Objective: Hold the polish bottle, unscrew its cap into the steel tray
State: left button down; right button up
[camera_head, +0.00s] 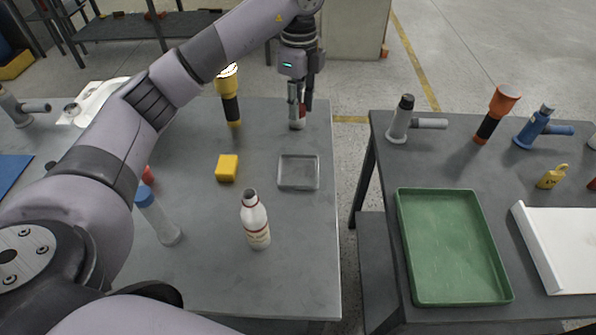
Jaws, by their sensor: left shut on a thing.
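My left gripper (298,112) points down at the far right part of the left table. It is shut on a small pale object with red on it (297,124), mostly hidden by the fingers; I cannot tell just what it is. A white bottle with a red band, a printed label and a dark top (256,226) stands upright at the table's front right, apart from the gripper. It looks like the polish bottle. The small steel tray (281,185) lies between them and looks empty. My right gripper is not in view.
A yellow-black flashlight (231,108), a yellow block (227,168) and a blue-capped clear bottle (159,220) stand on the left table.

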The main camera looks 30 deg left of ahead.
pick_arm(q)
jog(key=shift+f+n, duration=0.2)
jog(key=shift+n, duration=0.1)
send_over(298, 173)
notch_tip(298, 173, down, 16)
jog(key=shift+r+p, duration=0.2)
jog(key=shift+p, duration=0.25)
notch_tip(298, 173, down, 3)
jog(key=shift+s+f, duration=0.1)
jog(key=shift+f, duration=0.45)
jog(key=shift+f, duration=0.15)
jog(key=c, duration=1.3)
grip_release()
jog(key=shift+c, duration=0.2)
